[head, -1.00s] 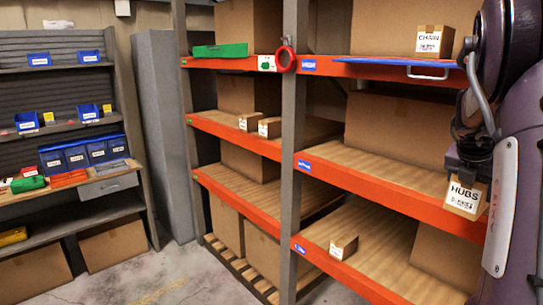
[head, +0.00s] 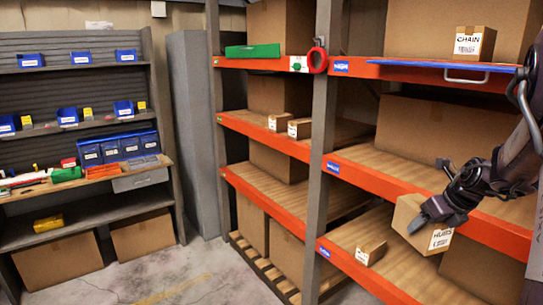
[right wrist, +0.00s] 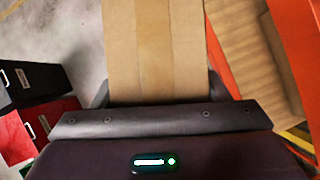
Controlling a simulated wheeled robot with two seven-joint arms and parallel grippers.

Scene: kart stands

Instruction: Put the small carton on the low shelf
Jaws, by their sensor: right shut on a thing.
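The small carton (head: 407,212), brown with a white HUBS label, is held by my right gripper (head: 437,207) in the head view. It is tilted, in front of the right bay between the middle and low beams. My right gripper is shut on it; in the right wrist view the carton (right wrist: 155,50) fills the space between the fingers. The low shelf (head: 343,237) has a wooden deck behind an orange beam (head: 352,270). The carton hides part of this shelf; I cannot tell its exact distance from the beam. My left gripper is not in view.
Another small carton (head: 371,252) stands on the low shelf, left of the held one. A large box (head: 478,268) is behind at right. The middle shelf's orange beam (head: 390,187) runs just above. A grey upright (head: 318,160) divides the bays.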

